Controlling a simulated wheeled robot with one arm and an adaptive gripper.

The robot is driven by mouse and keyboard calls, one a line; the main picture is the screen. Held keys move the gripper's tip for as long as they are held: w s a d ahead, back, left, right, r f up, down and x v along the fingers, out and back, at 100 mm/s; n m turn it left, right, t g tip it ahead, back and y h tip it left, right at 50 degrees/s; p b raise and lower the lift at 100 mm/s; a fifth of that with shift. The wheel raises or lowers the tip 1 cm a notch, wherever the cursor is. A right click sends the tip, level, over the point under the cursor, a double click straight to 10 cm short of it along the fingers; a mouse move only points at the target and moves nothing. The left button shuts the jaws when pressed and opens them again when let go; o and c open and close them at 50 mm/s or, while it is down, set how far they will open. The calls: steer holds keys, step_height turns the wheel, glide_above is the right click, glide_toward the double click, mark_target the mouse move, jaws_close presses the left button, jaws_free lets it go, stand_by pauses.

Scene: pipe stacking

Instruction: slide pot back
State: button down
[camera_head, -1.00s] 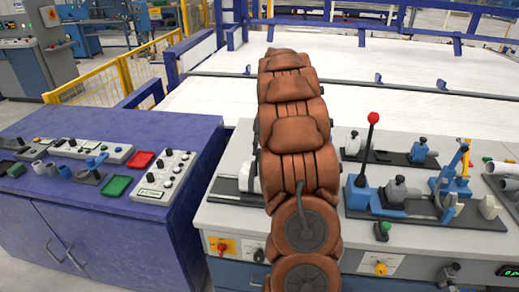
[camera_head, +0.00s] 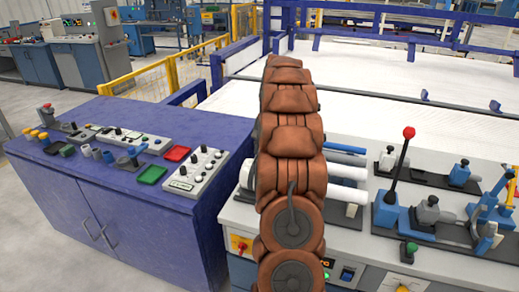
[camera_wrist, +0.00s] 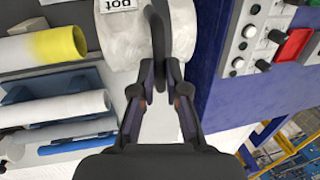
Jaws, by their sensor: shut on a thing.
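The white pot (camera_wrist: 128,30) is at the top of the wrist view, with a label reading "pot" upside down and a black curved handle (camera_wrist: 157,35). My gripper (camera_wrist: 160,80) is shut on that handle, its fingers to either side of it. Only part of the pot is in the wrist view. In the head view my brown-covered arm hides the gripper. A small white piece shows left of the arm there, and I cannot tell if it is the pot.
A white pipe with a yellow end (camera_wrist: 45,47) and another white pipe (camera_wrist: 55,108) lie left of the pot in the wrist view. A blue cabinet (camera_head: 120,200) with control panels stands left. A red-knobbed lever (camera_head: 400,165) and clamps stand right on the grey bench.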

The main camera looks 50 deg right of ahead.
steer(key=c, duration=1.2)
jaws_free()
steer(key=shift+w+a, duration=0.1)
steer(key=shift+w, duration=0.2)
steer(key=shift+s, duration=0.1)
step_height(320, 180, up, 12)
steer(key=s, duration=0.2)
steer(key=shift+d, duration=0.45)
steer(key=shift+f, duration=0.1)
steer(key=s+a+n+g, duration=0.15)
steer(key=a+n, duration=0.25)
steer(key=a, duration=1.2)
steer(key=s+a+n+g, duration=0.1)
steer(key=s+a+n, duration=0.15)
steer(key=a, duration=1.25)
steer(key=s+a+f+n, duration=0.2)
steer(key=s+a+f, duration=0.1)
steer(key=s+a, duration=0.2)
steer(key=s+a+f+n+g, duration=0.1)
steer(key=s+a+f+n, duration=0.2)
steer(key=s, duration=0.7)
steer(key=s+a+f+n, duration=0.2)
steer(key=s+a+f, duration=0.1)
steer(key=s+a, duration=0.3)
steer(key=shift+s+a+f+h, duration=0.35)
steer(key=shift+s+a+h, duration=0.05)
steer(key=shift+s, duration=0.85)
